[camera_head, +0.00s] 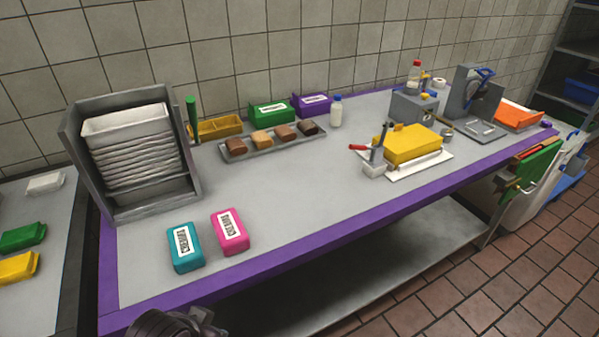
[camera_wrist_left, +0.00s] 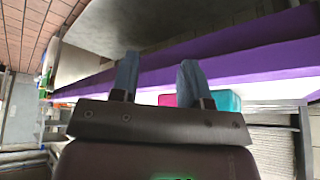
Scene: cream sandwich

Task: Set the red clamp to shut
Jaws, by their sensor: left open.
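The red clamp shows in the head view as a red handle (camera_head: 358,147) beside a grey upright post (camera_head: 381,140), on a light block at the near left corner of a white board (camera_head: 437,160). The handle sticks out to the left, roughly level. A yellow block (camera_head: 412,150) sits on the board just right of the post. My left gripper (camera_wrist_left: 158,78) is open and empty in the left wrist view, its two fingers apart near the purple table edge. It is far from the clamp. My right gripper is not in view.
A teal box (camera_head: 186,247) and a pink box (camera_head: 230,231) lie at the near left of the purple-edged table (camera_head: 290,210). A grey rack (camera_head: 187,150) stands behind them. A tray (camera_head: 239,155) of small blocks lies at the back. The table's middle is clear.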

